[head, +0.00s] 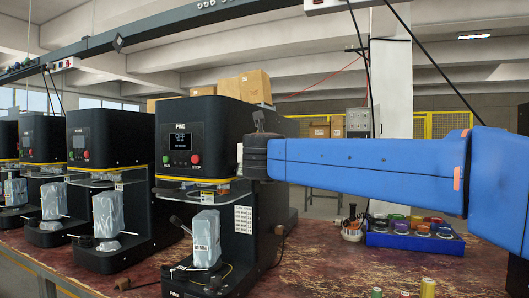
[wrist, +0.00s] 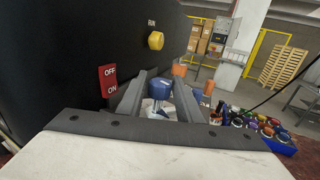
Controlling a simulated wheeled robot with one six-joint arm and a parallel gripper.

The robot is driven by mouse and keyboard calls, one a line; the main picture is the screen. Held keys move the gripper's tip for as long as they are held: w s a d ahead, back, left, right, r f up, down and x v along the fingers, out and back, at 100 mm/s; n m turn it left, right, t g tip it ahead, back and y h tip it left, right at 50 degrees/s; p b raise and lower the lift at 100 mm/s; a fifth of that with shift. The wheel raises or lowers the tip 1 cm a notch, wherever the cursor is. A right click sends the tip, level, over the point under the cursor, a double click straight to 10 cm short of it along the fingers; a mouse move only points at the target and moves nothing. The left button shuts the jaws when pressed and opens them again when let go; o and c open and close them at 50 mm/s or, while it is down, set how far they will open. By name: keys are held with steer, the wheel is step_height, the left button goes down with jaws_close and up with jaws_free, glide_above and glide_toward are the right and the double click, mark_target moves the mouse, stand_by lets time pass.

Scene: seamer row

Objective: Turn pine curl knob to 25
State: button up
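The PINE machine (head: 200,130) is a black seamer with a screen reading OFF, a green and a red button. My gripper (head: 260,118) is at its right side, small in the head view and partly hidden by my wrist. In the wrist view my gripper (wrist: 164,76) has its two grey fingers apart. A blue rounded knob-like part (wrist: 160,89) shows between them; I cannot tell whether they touch it. An orange part (wrist: 179,70) shows by the right fingertip. A yellow knob (wrist: 156,41) labelled RUN sits on the black side wall. No curl label or dial number is readable.
A red OFF/ON switch (wrist: 107,80) is on the wall, left of the fingers. A blue tray (head: 415,242) of coloured round pots stands on the worn table to the right. More black machines (head: 108,137) stand in a row to the left. Boxes (head: 245,87) sit behind PINE.

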steer(key=s, duration=1.7)
steer(key=shift+s+d, duration=0.2)
steer(key=shift+d, duration=0.2)
